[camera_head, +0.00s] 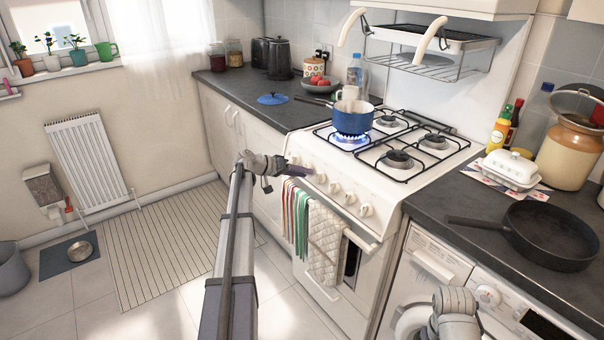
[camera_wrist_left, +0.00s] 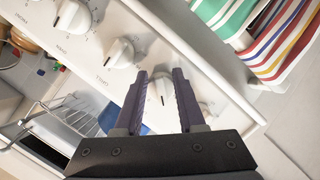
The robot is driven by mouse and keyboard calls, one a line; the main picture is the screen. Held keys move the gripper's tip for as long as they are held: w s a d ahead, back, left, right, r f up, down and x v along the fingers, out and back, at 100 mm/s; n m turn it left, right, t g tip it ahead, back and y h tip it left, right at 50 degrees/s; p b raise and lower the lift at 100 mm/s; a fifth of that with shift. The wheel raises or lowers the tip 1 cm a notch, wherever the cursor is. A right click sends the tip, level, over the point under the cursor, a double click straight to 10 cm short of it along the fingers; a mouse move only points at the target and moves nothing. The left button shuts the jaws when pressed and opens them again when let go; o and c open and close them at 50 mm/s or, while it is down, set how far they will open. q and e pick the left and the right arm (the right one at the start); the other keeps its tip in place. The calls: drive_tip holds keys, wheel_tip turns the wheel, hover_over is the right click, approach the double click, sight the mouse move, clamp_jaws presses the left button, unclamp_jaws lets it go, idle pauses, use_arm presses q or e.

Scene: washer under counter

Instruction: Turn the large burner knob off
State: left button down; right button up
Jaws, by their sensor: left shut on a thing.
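A row of white burner knobs runs along the stove's front panel (camera_head: 312,163). My left gripper (camera_head: 296,171) is at the left end of this row. In the left wrist view my left gripper (camera_wrist_left: 160,75) has its two dark fingers on either side of one white knob (camera_wrist_left: 160,90), shut on it. In that view, other knobs (camera_wrist_left: 121,52) sit beside it. A front burner is lit with a blue flame (camera_head: 349,139) under a blue pot (camera_head: 353,120). Part of my right arm shows at the bottom right of the head view; its fingers are hidden.
Striped towels (camera_head: 295,215) and a quilted oven mitt (camera_head: 325,243) hang on the oven front below the knobs. A black frying pan (camera_head: 552,235) lies on the right counter above the washer (camera_head: 432,262).

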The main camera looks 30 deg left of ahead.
use_arm(q)
drive_tip(key=shift+w+a+r, duration=0.1)
drive_tip(key=shift+w+a, duration=0.05)
idle(0.3)
drive_tip(key=c, duration=0.5)
unclamp_jaws()
drive_tip(key=p+v, duration=0.3)
drive_tip(key=v, duration=0.4)
drive_tip(key=shift+s+a, duration=0.1)
drive_tip(key=shift+s, duration=0.35)
